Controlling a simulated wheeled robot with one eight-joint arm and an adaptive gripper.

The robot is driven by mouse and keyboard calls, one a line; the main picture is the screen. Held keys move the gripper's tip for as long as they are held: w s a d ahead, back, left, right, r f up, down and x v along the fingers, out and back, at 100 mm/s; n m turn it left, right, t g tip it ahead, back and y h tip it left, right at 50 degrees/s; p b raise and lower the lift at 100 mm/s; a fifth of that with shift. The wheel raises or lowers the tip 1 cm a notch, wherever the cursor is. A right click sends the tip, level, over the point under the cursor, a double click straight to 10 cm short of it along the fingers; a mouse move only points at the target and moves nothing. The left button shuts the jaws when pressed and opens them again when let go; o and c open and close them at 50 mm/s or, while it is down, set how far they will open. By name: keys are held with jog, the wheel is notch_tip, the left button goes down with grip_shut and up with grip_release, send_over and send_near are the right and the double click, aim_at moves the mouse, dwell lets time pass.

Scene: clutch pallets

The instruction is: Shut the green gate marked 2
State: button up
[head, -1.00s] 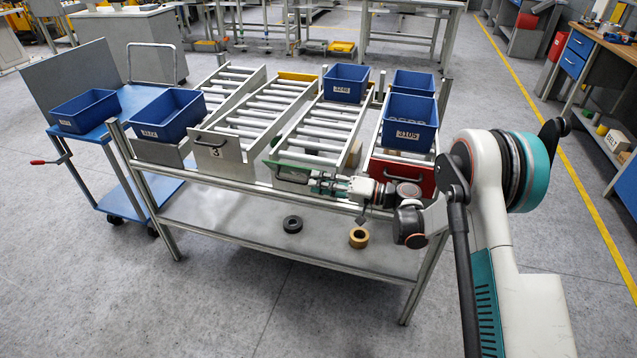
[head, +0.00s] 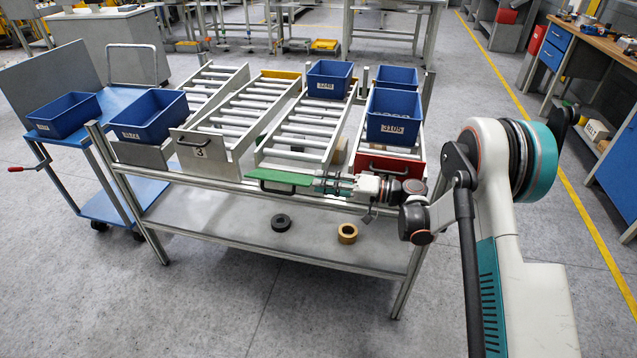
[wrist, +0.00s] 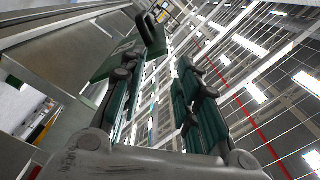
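The green gate (head: 280,177) is at the front end of the roller lane second from the right. It looks tilted well down from upright, with a dark handle (head: 276,189) along its front. I cannot read a number on it. My gripper (head: 322,184) is at the gate's right end, pointing left; contact cannot be told. In the wrist view my gripper (wrist: 158,80) has its fingers apart with nothing between them. A green panel (wrist: 112,62) and a dark handle (wrist: 151,32) show beyond the left finger.
A grey gate marked 3 (head: 203,152) stands upright to the left. A red gate (head: 385,165) is to the right, behind my wrist. Blue bins (head: 394,118) sit on the lanes. A black ring (head: 281,222) and a tan ring (head: 347,233) lie on the lower shelf (head: 220,225).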

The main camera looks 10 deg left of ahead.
jog(key=d, duration=1)
jog(key=shift+s+d, duration=0.3)
jog(key=shift+d, duration=0.1)
dwell(0.4)
jog(key=shift+r, duration=0.1)
dwell(0.3)
jog(key=a+f+n+p, duration=0.4)
jog(key=a+f+n, duration=0.6)
jog(key=f+n, duration=0.1)
jog(key=w+a+b, duration=0.1)
jog(key=a+b, duration=0.3)
jog(key=a, duration=0.9)
jog(key=shift+w+a+r, duration=0.15)
jog(key=shift+r, duration=0.1)
grip_shut()
